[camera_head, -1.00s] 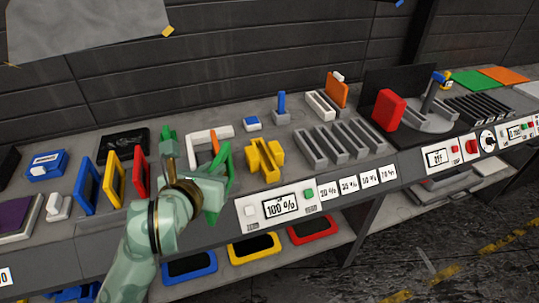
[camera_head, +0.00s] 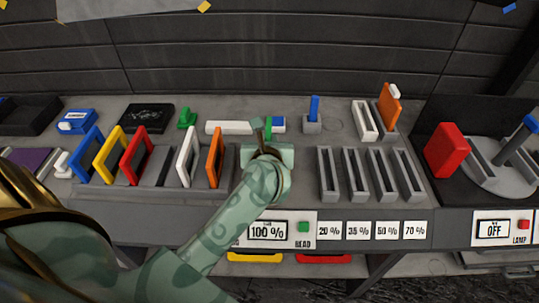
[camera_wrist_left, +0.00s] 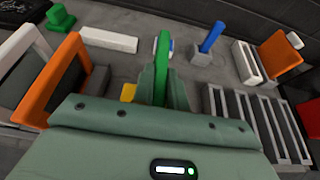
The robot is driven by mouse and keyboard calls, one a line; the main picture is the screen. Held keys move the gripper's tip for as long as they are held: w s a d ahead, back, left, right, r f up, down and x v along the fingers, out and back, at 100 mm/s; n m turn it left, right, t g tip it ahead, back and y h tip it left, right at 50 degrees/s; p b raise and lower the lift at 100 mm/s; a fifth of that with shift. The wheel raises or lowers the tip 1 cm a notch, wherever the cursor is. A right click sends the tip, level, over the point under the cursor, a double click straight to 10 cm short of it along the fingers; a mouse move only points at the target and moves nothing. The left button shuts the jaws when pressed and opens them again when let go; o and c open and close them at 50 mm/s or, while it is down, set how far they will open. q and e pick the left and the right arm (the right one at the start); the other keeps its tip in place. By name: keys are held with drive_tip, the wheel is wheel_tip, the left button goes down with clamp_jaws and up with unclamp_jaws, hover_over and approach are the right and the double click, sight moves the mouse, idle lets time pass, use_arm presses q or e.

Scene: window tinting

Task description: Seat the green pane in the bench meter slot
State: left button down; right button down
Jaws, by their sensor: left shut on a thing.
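My left gripper (camera_head: 262,138) is shut on the green pane (camera_wrist_left: 162,56), which shows edge-on between the fingers in the wrist view. In the head view only a small green part (camera_head: 268,130) of it shows behind the gripper. A bit of the yellow holder (camera_wrist_left: 128,92) shows beside the fingers in the wrist view; the gripper hides it in the head view. The bench meter's panel (camera_head: 268,230) reads 100 % and lies in front of the gripper. Whether the pane touches the holder is hidden. My right gripper is not in view.
Blue, yellow, red, white and orange (camera_head: 214,158) frames stand in the rack to the left. A grey slotted rack (camera_head: 328,175) stands close on the right. A white bar (camera_head: 228,128) and a blue post (camera_head: 314,108) are behind. The red block (camera_head: 445,150) is farther right.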

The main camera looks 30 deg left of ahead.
use_arm(q)
wheel_tip(320, 180, down, 3)
drive_tip(key=shift+w+d+b, duration=0.1)
drive_tip(key=shift+w+b, duration=0.05)
drive_tip(key=shift+b, duration=0.2)
drive_tip(key=shift+f, duration=0.3)
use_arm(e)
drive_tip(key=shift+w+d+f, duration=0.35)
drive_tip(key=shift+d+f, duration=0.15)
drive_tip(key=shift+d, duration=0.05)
